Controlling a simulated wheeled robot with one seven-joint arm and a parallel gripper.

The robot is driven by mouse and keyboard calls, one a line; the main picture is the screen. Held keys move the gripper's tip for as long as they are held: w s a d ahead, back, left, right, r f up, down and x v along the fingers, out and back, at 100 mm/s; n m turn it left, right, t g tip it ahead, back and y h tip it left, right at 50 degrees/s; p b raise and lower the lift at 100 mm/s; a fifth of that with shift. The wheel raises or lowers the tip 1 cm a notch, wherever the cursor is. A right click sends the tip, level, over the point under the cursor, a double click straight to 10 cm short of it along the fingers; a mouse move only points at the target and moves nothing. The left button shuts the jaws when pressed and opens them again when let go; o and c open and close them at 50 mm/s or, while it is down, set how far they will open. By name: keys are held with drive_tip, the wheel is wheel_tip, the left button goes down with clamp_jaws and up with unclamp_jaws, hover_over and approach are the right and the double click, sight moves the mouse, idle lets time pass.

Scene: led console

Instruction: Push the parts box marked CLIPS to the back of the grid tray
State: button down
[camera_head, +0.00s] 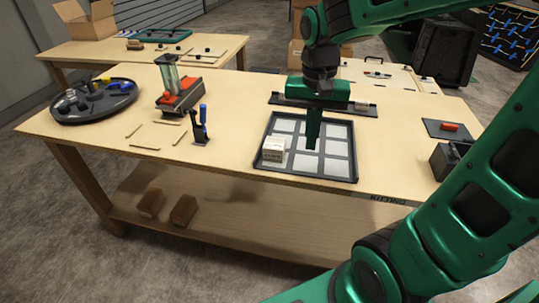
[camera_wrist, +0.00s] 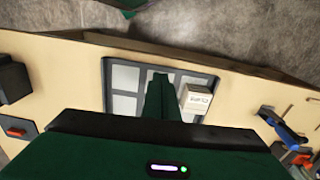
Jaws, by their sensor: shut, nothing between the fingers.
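The grid tray (camera_head: 337,178) is a dark frame with pale cells, lying flat on the wooden table; part of its rim also shows in the wrist view (camera_wrist: 107,75). A small pale parts box (camera_head: 273,149) stands at the tray's front left. In the wrist view the box (camera_wrist: 197,99) carries a small printed label, too blurred to read surely as CLIPS. My green gripper (camera_head: 311,146) is shut and empty. It points down over the middle of the tray, to the right of the box and apart from it. Its fingers (camera_wrist: 160,78) hide some cells.
A dark rail (camera_head: 285,99) with small parts lies behind the tray. Left stand a tool holder (camera_head: 200,130), a red device (camera_head: 178,97) and a round dark tray (camera_head: 93,103). A dark bin (camera_head: 445,160) stands at the right. The table between is mostly clear.

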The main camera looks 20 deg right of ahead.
sight(281, 129)
drive_tip(key=w+a, duration=0.5)
drive_tip(key=a, duration=0.4)
drive_tip(key=w+f, duration=0.1)
drive_tip(key=f, duration=0.2)
drive_tip(key=d+f, duration=0.1)
drive_tip(key=f, duration=0.3)
drive_tip(key=w+f, duration=0.1)
drive_tip(key=f, duration=0.2)
drive_tip(key=shift+w+d+f, duration=0.25)
drive_tip(key=shift+w, duration=0.05)
drive_tip(key=shift+w+d, duration=0.35)
drive_tip(key=shift+w, duration=0.15)
drive_tip(key=w+d, duration=0.3)
drive_tip(key=w, duration=0.2)
drive_tip(key=w+d, duration=0.4)
drive_tip(key=w, duration=0.1)
drive_tip(key=w+d, duration=0.3)
drive_tip(key=w, duration=0.2)
drive_tip(key=shift+w+d, duration=0.15)
